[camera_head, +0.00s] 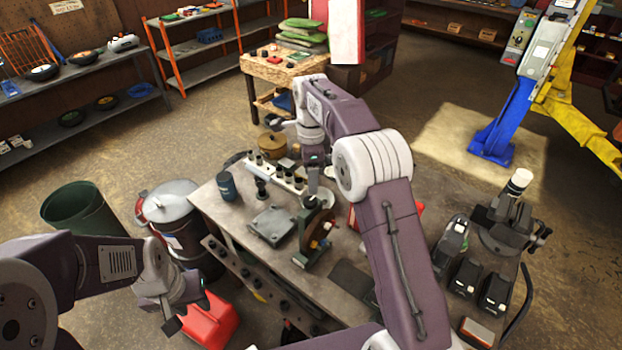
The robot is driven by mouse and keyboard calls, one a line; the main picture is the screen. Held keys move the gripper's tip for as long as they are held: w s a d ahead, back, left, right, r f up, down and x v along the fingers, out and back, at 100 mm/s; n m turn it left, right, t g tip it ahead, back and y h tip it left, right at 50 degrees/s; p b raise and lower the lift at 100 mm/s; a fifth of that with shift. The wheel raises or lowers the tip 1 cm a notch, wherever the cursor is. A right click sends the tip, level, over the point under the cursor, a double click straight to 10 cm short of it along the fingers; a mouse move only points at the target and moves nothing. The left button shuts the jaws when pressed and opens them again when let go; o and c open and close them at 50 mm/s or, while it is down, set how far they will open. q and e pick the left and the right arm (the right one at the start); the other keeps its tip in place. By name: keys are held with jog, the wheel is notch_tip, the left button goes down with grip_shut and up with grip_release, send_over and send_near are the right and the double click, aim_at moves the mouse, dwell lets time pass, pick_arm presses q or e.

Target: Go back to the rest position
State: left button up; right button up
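My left gripper (188,312) hangs at the lower left, above a red jerry can on the floor and left of the workbench. Its two fingers look apart, with nothing seen between them. My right arm rises from the bottom and bends over the workbench (232,212). My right gripper (312,186) seems to point down near the top of a green press (316,238). Its fingers are too small and blended with the press to tell their state.
The red jerry can (208,322), a lidded metal bin (170,200) and a green bin (80,210) stand left of the bench. A machine with black blocks (493,291) is at the right. A blue and yellow lift (492,140) stands behind. Open floor lies between.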

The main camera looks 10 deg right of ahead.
jog(key=shift+r, duration=0.15)
jog(key=shift+f, duration=0.25)
jog(key=b, duration=0.2)
jog(key=f+b, duration=0.1)
jog(key=b, duration=0.2)
jog(key=shift+d+t, duration=0.3)
jog(key=s+d+f+n+b, duration=0.2)
jog(key=s+f+n+b, duration=1)
jog(key=s+f+n, duration=0.7)
jog(key=s+f, duration=0.4)
jog(key=f, duration=0.1)
jog(key=shift+s+d+f+t, duration=0.25)
jog(key=shift+s+f+t, duration=0.05)
jog(key=shift+s+f, duration=0.1)
